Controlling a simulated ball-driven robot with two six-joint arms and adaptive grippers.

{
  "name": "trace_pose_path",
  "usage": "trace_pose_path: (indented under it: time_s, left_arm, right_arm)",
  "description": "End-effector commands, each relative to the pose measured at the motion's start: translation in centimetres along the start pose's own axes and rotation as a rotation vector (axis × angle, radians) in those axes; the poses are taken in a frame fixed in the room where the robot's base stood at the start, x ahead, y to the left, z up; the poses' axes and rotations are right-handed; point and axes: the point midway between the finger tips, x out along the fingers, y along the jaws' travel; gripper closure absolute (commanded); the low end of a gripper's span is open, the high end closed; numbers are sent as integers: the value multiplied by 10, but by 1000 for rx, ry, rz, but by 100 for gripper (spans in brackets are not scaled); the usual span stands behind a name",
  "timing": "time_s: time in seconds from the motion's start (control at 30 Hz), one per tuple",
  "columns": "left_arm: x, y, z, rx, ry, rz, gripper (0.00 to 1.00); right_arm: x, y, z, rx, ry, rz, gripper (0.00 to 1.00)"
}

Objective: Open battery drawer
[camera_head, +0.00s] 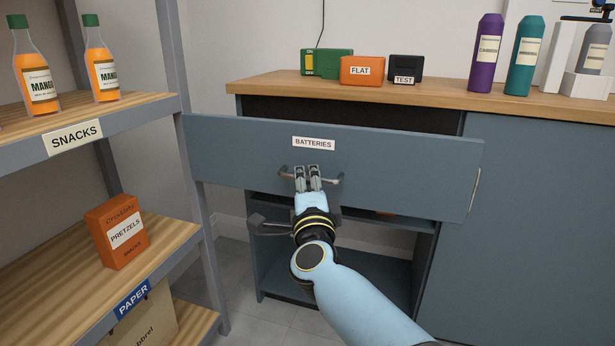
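The battery drawer (400,170) has a blue-grey front with a white BATTERIES label (313,143). The front stands out from the cabinet and overlaps its left side, with a dark gap above it under the counter. The inside of the drawer is hidden. My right gripper (308,172) is at the metal drawer handle (335,180) below the label. Its fingers are close together and appear shut on the middle of the bar. My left gripper is not in view.
The wooden counter (440,92) holds a green charger (335,65), an orange FLAT box (362,70), a black TEST box (405,68) and bottles. A shelf unit (190,150) with a pretzels box (120,230) stands close on the left. A closed cabinet door (540,210) is at right.

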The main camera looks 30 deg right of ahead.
Motion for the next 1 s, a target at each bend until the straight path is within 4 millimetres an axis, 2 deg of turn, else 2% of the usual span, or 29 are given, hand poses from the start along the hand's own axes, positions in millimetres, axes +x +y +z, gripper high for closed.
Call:
trace_pose_path:
  time_s: [0.03,0.2,0.3,0.53,0.63,1.0]
  left_arm:
    - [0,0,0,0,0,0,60]
    - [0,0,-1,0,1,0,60]
    - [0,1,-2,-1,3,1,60]
    - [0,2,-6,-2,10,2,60]
    - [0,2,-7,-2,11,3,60]
    - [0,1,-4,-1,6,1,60]
  right_arm:
    - [-2,4,0,-4,-1,6,100]
    - [-1,3,0,-3,-1,5,76]
    - [-1,2,0,-2,-1,4,66]
    - [-1,1,0,-1,-1,2,66]
    - [-7,2,0,0,-1,3,66]
    - [-67,2,0,-1,0,5,66]
